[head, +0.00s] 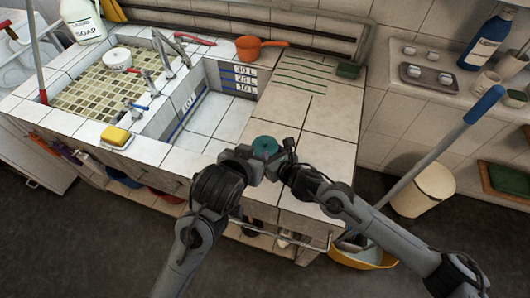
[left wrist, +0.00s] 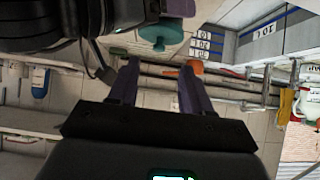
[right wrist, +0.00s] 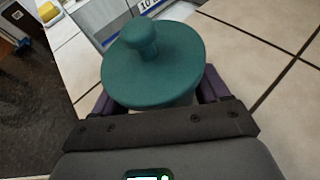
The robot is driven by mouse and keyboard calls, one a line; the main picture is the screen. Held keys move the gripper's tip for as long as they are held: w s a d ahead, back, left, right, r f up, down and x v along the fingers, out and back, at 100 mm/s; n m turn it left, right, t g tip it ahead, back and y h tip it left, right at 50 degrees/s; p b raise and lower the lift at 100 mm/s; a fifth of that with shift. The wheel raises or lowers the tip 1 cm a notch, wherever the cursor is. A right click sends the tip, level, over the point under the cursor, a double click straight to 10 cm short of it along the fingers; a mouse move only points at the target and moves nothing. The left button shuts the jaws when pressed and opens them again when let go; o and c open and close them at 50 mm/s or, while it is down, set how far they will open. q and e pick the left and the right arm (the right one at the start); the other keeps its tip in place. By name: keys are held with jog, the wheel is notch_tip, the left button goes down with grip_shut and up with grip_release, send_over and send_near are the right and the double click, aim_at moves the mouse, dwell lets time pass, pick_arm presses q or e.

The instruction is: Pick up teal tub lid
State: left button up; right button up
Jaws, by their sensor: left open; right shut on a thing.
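The teal tub lid (head: 265,146) is a round disc with a knob on top, at the front of the tiled counter in the head view. It fills the middle of the right wrist view (right wrist: 155,70), knob up, with a small pale part just under its rim. My right gripper (head: 279,160) is shut on it from below the rim; the disc hides the fingertips. My left gripper (head: 246,157) is open and empty, close to the lid's left side. In the left wrist view the lid (left wrist: 162,34) shows beyond the left fingers (left wrist: 160,75).
A tiled basin (head: 210,115) with level marks lies behind the lid. A yellow sponge (head: 116,136) sits on the left rim, and an orange pot (head: 258,47) stands at the back. The counter right of the lid is clear. A blue-handled mop (head: 430,155) leans at the right.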

pick_arm(q)
jog(key=shift+w, duration=0.1)
jog(key=m+g+h, duration=0.3)
jog(key=m+h, duration=0.6)
jog(key=h, duration=0.2)
send_near(262, 143)
jog(key=x, duration=0.6)
jog(key=shift+f, duration=0.15)
jog(key=shift+x, duration=2.5)
jog(key=shift+w, duration=0.1)
jog(key=shift+c, duration=0.3)
grip_shut()
